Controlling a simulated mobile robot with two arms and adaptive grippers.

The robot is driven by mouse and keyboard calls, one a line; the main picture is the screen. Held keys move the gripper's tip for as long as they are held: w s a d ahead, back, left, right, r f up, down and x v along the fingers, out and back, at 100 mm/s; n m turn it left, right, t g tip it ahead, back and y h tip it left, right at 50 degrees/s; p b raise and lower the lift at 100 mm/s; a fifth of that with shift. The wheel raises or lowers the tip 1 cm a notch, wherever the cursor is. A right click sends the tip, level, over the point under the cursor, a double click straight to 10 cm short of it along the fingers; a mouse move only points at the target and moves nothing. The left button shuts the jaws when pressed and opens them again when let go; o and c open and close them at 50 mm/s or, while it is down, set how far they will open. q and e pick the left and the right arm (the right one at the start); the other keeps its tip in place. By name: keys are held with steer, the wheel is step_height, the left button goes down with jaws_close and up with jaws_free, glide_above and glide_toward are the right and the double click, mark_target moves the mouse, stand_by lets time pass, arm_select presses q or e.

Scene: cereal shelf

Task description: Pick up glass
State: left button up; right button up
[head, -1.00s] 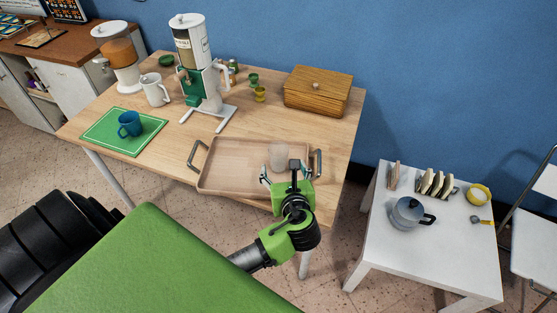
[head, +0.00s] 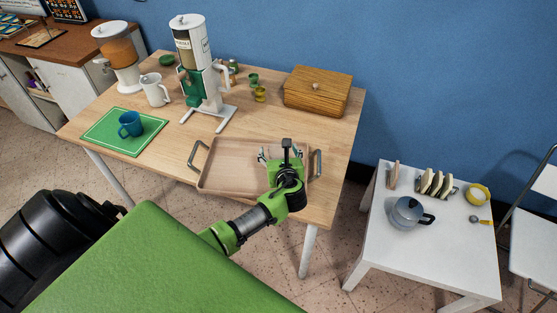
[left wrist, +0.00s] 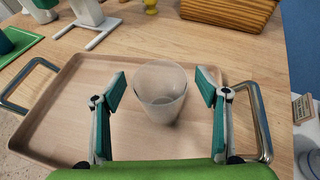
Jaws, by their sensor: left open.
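A clear, frosted-looking glass (left wrist: 160,92) stands upright on the wooden tray (left wrist: 75,115), in its right part. In the head view the gripper largely hides the glass. My left gripper (head: 280,154) is open above the right part of the tray (head: 228,178). In the left wrist view its green-padded fingers (left wrist: 161,90) are on either side of the glass, with a gap on each side. My right gripper is not in view.
The tray has metal handles at both ends. A cereal dispenser (head: 190,50), a white pitcher (head: 154,90), a blue mug (head: 130,125) on a green mat (head: 100,138), and a wooden box (head: 318,92) stand on the table. A white side table (head: 425,250) is at right.

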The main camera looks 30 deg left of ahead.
arm_select(q)
steer(key=shift+w+a+f, duration=0.15)
steer(key=shift+w+a, duration=0.1)
steer(key=shift+c, duration=0.2)
steer(key=c, duration=1.6)
